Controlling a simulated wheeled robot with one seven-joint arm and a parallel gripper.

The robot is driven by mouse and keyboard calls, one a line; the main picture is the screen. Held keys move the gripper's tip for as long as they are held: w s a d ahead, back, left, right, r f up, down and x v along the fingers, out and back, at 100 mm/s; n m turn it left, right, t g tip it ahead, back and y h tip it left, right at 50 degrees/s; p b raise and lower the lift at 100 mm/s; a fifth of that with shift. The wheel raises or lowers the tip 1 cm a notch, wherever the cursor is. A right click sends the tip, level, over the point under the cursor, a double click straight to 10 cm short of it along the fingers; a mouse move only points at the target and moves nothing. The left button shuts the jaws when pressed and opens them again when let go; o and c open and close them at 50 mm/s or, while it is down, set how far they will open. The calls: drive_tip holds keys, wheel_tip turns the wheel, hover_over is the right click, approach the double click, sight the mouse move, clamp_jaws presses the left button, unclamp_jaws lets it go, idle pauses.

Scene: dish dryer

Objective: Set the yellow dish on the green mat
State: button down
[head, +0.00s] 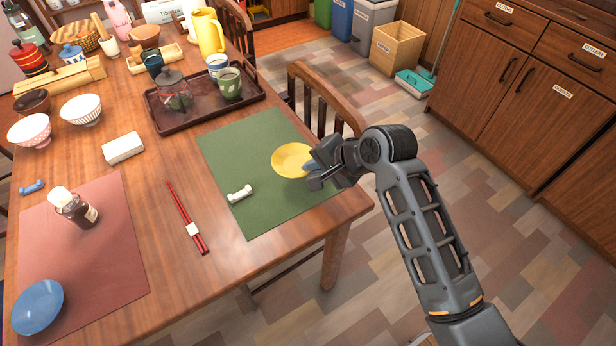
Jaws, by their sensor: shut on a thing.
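The yellow dish (291,160) is a small shallow round dish at the right part of the green mat (232,157) in the head view. My gripper (314,171) is shut on the dish's right rim. The dish looks about level. I cannot tell whether its underside touches the mat or hangs just above it. The gripper's fingers hide part of the right rim.
A white chopstick rest (240,194) lies on the mat's left part. A brown tray (196,120) with a glass jar and cups stands behind the mat. Red chopsticks (187,217) lie to the left. A chair (325,95) stands at the table's right edge.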

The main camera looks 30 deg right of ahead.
drive_tip(key=shift+w+a+f, duration=0.4)
drive_tip(key=shift+w+a, duration=0.05)
drive_tip(key=shift+w, duration=0.15)
drive_tip(key=shift+f, duration=2)
drive_tip(key=shift+f, duration=0.15)
drive_tip(key=c, duration=1.5)
unclamp_jaws()
drive_tip(key=v, duration=1.2)
drive_tip(key=shift+p, duration=0.4)
